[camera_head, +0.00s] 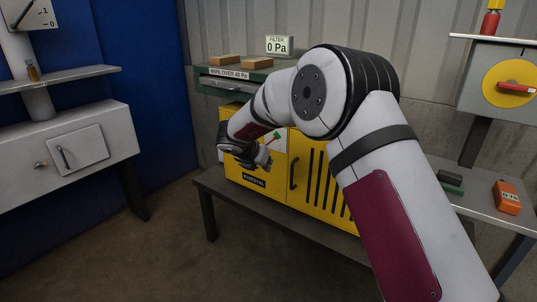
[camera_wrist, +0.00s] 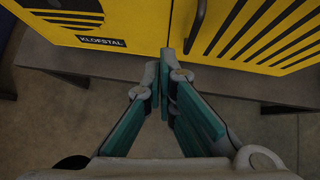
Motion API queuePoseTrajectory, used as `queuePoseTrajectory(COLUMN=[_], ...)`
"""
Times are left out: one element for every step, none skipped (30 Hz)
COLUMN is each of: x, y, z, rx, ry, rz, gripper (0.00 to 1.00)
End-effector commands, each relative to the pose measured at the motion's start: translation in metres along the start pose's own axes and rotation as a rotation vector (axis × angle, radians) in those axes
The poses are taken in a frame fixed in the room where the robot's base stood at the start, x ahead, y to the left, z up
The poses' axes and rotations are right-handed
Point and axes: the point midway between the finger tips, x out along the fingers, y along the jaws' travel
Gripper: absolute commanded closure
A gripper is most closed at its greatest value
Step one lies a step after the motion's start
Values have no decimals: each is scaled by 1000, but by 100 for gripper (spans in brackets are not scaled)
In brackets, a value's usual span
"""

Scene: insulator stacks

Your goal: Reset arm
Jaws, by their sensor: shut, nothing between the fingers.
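My arm reaches across the middle of the head view, bent at the elbow. My gripper (camera_head: 262,160) hangs in front of the yellow cabinet (camera_head: 306,172), near its left part. In the wrist view my gripper (camera_wrist: 166,78) has its teal-padded fingers together at the tips, with nothing between them. The yellow cabinet front (camera_wrist: 140,22) with its KLOFSTAL label lies beyond the fingertips. The gripper looks apart from the cabinet. My forearm and elbow hide part of the cabinet and the shelf above it.
The yellow cabinet stands on a low dark bench (camera_head: 280,211). Above it a green unit (camera_head: 215,87) bears two brown blocks (camera_head: 241,62) and a 0 Pa display (camera_head: 279,45). A grey cabinet (camera_head: 60,152) stands left. An orange meter (camera_head: 507,197) lies on the right table. Floor at lower left is clear.

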Motion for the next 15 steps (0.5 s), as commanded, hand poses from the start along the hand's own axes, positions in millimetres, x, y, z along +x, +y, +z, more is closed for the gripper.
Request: queuePoseTrajectory(x=[-9,-15,-26,-35,-46,-62,-76,-89,-107,-121,-135,-154,-167,-180,-198], y=[1,2,4,5,7,8,9,9,8,7,5,2,-1,-5,-11], z=[15,24,39,50,63,79,89,99,109,115,120,124,126,127,126], rx=[-34,-65,-121,-173,-231,-318,-389,-462,-561,-637,-712,-816,-893,-972,-1078], ry=[-27,-46,-78,-105,-137,-183,-220,-256,-302,-337,-370,-415,-446,-477,-517], rz=[31,55,96,130,166,215,251,285,326,354,382,415,437,457,483], gripper=[100,100,100,100,100,100,100,100,100,100,100,100,100,100,100])
